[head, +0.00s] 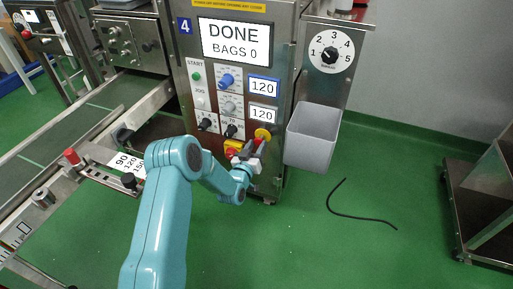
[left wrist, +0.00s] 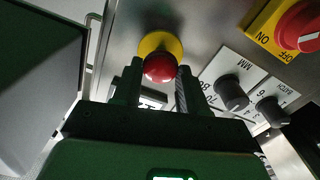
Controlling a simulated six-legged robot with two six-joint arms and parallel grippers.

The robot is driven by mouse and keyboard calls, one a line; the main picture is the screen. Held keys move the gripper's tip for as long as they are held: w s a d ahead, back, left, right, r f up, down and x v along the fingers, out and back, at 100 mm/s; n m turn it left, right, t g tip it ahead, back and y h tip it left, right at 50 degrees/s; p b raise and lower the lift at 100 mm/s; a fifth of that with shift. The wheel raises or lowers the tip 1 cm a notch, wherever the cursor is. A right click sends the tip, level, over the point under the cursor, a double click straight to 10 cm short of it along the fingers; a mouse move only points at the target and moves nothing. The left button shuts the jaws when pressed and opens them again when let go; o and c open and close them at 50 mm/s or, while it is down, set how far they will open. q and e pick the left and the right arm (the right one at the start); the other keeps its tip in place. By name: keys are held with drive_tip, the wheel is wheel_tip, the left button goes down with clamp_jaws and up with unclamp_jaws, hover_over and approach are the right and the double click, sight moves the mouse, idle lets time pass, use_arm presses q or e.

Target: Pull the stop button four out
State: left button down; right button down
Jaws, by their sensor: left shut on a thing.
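The stop button of machine 4 is a red knob (left wrist: 159,68) on a yellow collar (left wrist: 161,42), low on the machine's steel front. In the head view the yellow collar (head: 262,134) shows behind my left gripper, which partly covers the red knob. My left gripper (head: 256,148) reaches up to the panel. In the left wrist view its two fingers (left wrist: 160,80) stand on either side of the red knob and are shut on it. My right gripper is in neither view.
A red and yellow ON/OFF switch (head: 236,147) sits just left of the button, with black dials (left wrist: 230,92) near it. A grey bin (head: 313,137) hangs to the right. The screen (head: 234,42) reads DONE, BAGS 0. A black cable (head: 350,216) lies on the green floor.

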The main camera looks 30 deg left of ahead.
use_arm(q)
drive_tip(key=c, duration=0.6)
unclamp_jaws()
drive_tip(key=shift+s, duration=0.15)
drive_tip(key=shift+s+d, duration=0.15)
drive_tip(key=shift+s, duration=0.2)
drive_tip(key=p+v, duration=0.3)
drive_tip(key=v, duration=1.2)
drive_tip(key=shift+s+f, duration=0.1)
drive_tip(key=shift+s, duration=0.15)
